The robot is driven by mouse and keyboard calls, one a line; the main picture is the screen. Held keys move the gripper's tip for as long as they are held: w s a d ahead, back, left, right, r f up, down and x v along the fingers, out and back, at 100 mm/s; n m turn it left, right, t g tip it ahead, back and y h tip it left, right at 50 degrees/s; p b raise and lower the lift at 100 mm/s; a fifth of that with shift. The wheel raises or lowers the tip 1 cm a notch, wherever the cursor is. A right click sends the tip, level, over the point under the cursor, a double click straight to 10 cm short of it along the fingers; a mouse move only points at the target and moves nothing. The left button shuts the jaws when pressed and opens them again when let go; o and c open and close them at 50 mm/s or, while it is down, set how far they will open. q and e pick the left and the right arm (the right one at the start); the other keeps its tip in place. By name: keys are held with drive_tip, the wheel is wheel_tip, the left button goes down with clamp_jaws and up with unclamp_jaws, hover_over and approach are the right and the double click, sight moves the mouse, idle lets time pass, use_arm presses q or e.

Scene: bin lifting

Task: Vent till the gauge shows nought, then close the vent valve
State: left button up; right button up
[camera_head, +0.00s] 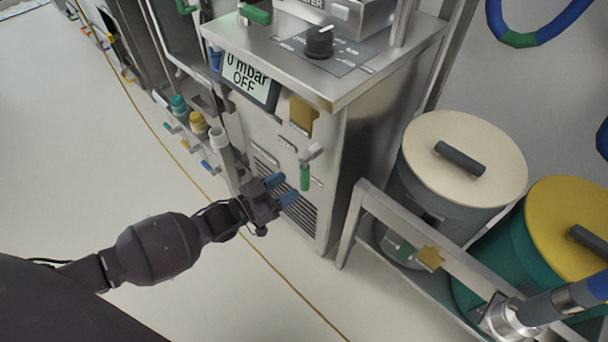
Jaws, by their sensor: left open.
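The gauge display (246,80) on the steel cabinet reads "0 mbar" with "OFF" below it. A small valve with a green handle (305,177) sticks out of the cabinet front below the display. Its handle hangs straight down from a silver body (312,153). I take this for the vent valve; its label is too small to read. My left gripper (283,189) is open and empty, with blue fingertips just left of the green handle. In this view they look close to it but not around it. My right gripper is not in view.
The cabinet top (290,57) carries a black knob (319,41). Colour-capped fittings (198,122) stand left of the cabinet. At right, a metal rack (400,222) holds a cream-lidded drum (465,185) and a yellow-lidded drum (570,225). The floor at lower left is clear.

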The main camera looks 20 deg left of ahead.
sight(301, 180)
use_arm(q)
drive_tip(key=b+x, duration=0.1)
drive_tip(key=x, duration=0.4)
drive_tip(key=shift+f, duration=0.2)
drive_tip(key=shift+w+d+r, duration=0.1)
drive_tip(key=shift+w+d, duration=0.2)
drive_tip(key=shift+w, duration=0.2)
drive_tip(key=shift+c, duration=0.3)
clamp_jaws()
